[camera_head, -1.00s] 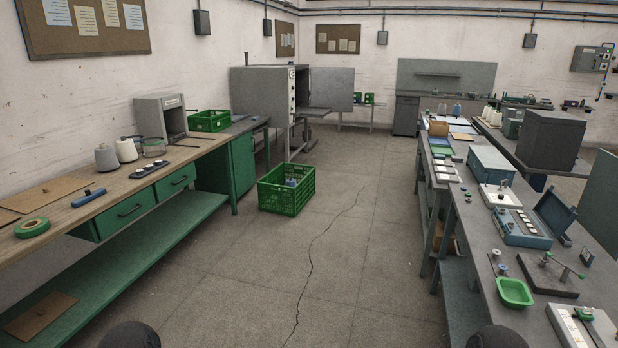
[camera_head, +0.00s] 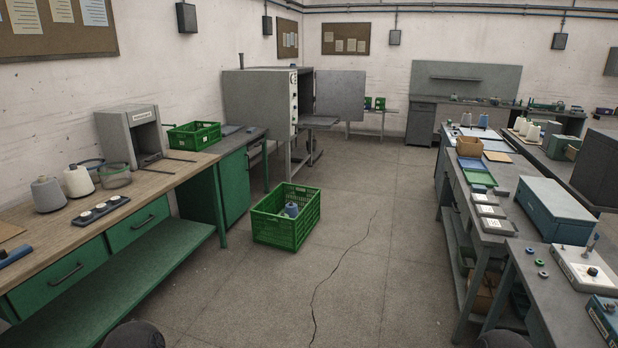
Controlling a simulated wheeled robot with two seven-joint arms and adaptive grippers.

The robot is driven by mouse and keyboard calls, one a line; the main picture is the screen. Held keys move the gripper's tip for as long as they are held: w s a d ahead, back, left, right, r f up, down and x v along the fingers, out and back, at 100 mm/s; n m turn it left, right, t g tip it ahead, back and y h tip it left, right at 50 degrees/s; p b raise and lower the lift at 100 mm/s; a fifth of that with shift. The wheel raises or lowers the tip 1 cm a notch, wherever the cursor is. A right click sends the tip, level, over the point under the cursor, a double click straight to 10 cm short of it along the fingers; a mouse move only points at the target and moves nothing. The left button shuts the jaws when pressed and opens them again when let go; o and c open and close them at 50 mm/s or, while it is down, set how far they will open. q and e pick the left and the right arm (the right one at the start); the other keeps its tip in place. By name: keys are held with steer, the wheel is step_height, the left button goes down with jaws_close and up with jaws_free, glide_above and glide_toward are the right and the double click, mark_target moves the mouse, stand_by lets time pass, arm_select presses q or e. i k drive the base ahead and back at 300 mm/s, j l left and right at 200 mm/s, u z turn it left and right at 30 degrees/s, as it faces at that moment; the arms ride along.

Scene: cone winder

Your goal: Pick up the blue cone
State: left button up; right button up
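A small blue-grey cone (camera_head: 291,209) stands inside the green crate (camera_head: 268,236) on the floor, partly seen over the crate's wall. Another blue cone (camera_head: 483,121) stands at the far end of the right-hand bench, beside a white cone (camera_head: 466,119). A grey cone (camera_head: 47,194) and a cream cone (camera_head: 78,181) stand on the wooden bench at the left. Neither of my grippers is in view; only dark rounded parts of me show at the bottom edge.
The left wooden bench (camera_head: 165,186) carries a green crate (camera_head: 194,136) and a grey box-like device (camera_head: 130,136). A grey oven (camera_head: 255,105) stands at the back. The right bench holds a blue box (camera_head: 555,213). The floor (camera_head: 375,235) between the benches is clear around the crate.

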mark_target(291, 209)
steer(key=i, duration=2.05)
steer(key=i+u, duration=0.15)
steer(key=i, duration=0.4)
steer(key=i+l+u, duration=0.15)
steer(key=i, duration=0.35)
steer(key=i+l+u, duration=0.15)
steer(key=i, duration=0.4)
